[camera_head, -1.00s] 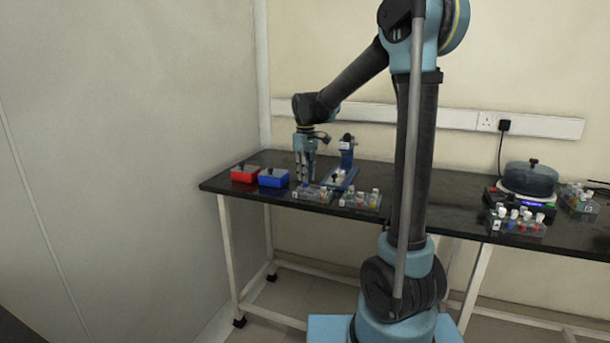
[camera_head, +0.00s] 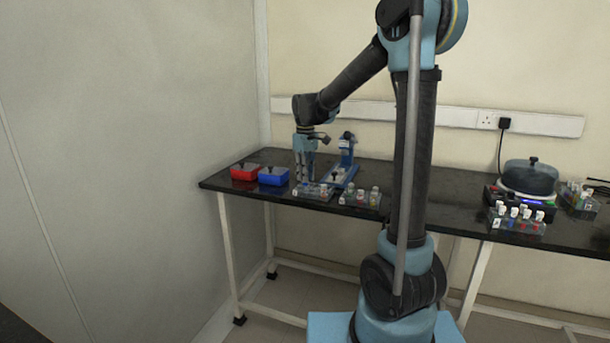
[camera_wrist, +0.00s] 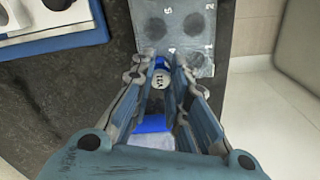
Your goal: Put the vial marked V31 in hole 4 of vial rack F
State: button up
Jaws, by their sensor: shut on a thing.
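My gripper (camera_head: 305,178) is pointing down above the left part of the bench, just behind a clear vial rack (camera_head: 313,192). In the wrist view its fingers (camera_wrist: 164,78) are shut on a vial, whose white cap (camera_wrist: 160,80) shows between the fingertips. The cap has dark marking that looks like V31 but is small. A grey rack top (camera_wrist: 180,30) with dark round holes lies just beyond the fingertips; a 4 shows beside the nearer left hole, and a 5 and a 2 farther up. The vial's lower end is hidden, and I cannot tell its height above the rack.
A red box (camera_head: 245,173) and a blue box (camera_head: 273,176) stand left of my gripper. A blue stand (camera_head: 345,165) is close on the right. Another vial rack (camera_head: 360,197) is right of the first. More vials (camera_head: 515,220) and a dark round device (camera_head: 529,180) stand far right.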

jog(key=shift+f, duration=0.35)
jog(key=o, duration=0.9)
jog(key=o, duration=0.3)
jog(key=shift+r, duration=0.1)
jog(key=shift+r, duration=2.9)
